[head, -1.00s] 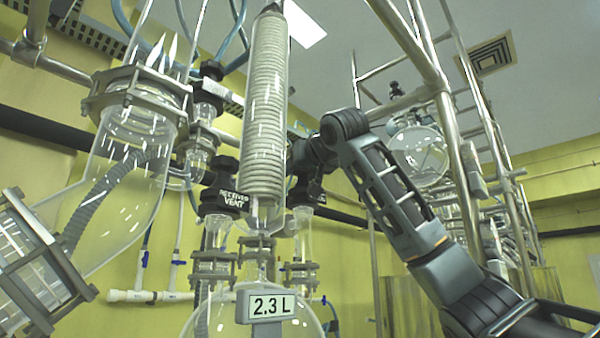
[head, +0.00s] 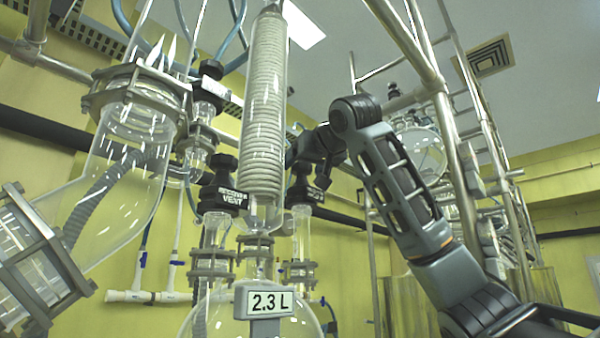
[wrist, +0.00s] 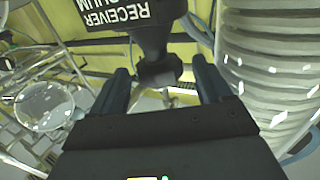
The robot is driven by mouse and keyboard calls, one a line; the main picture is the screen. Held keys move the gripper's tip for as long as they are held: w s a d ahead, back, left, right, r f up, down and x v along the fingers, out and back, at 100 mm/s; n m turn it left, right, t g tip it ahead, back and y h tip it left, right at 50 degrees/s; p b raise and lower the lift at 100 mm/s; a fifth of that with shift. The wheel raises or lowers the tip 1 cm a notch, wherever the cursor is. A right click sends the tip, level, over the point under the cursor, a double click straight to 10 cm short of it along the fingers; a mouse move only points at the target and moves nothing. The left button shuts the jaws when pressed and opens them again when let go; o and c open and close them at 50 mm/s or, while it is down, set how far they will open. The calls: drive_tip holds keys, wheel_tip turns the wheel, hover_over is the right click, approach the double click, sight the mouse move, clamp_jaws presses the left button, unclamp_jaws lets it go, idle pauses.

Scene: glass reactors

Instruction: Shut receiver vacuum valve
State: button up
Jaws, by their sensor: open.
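The receiver vacuum valve is a black knob with a white-lettered label (wrist: 113,12), upside down at the top of the wrist view. Its narrower black handle (wrist: 158,70) lies between my fingers. In the head view the black valve (head: 304,192) sits on a glass neck right of the coil condenser, below my gripper (head: 306,152). In the wrist view my gripper (wrist: 162,86) is open, with one finger on each side of the handle; gaps show beside it. Whether a finger touches it I cannot tell.
The coiled glass condenser (head: 265,110) stands close beside my gripper, and its coils (wrist: 268,60) fill the right of the wrist view. The receiver vent valve (head: 224,190) is to the left. A round flask labelled 2.3 L (head: 268,302) is below. Metal frame posts (head: 462,170) stand to the right.

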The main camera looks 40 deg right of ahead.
sight(295, 172)
drive_tip(key=shift+v, duration=1.85)
drive_tip(key=w+d+n+y+p, duration=0.1)
drive_tip(key=p, duration=0.1)
drive_tip(key=d+n+y+p, duration=0.1)
drive_tip(key=y+p, duration=0.1)
drive_tip(key=p, duration=0.1)
drive_tip(key=shift+w+f+n, duration=0.1)
drive_tip(key=shift+w+n, duration=0.25)
drive_tip(key=shift+n, duration=0.05)
drive_tip(key=n+y+p, duration=0.1)
drive_tip(key=p, duration=0.1)
drive_tip(key=y+p, duration=0.2)
drive_tip(key=shift+w+d+f+n, duration=0.1)
drive_tip(key=shift+d+f+n, duration=0.05)
drive_tip(key=shift+d+n, duration=0.2)
drive_tip(key=y+p, duration=0.1)
drive_tip(key=n+y+p, duration=0.1)
drive_tip(key=p, duration=0.1)
drive_tip(key=shift+s+d+n+t+p, duration=0.25)
drive_tip(key=shift+s+d+t+p, duration=0.05)
drive_tip(key=y+p, duration=0.1)
drive_tip(key=s+n+y+p, duration=0.1)
drive_tip(key=y, duration=0.1)
drive_tip(key=shift+s+d+p, duration=0.2)
drive_tip(key=shift+p, duration=0.15)
drive_tip(key=shift+p+x, duration=1.15)
drive_tip(key=shift+x, duration=2.7)
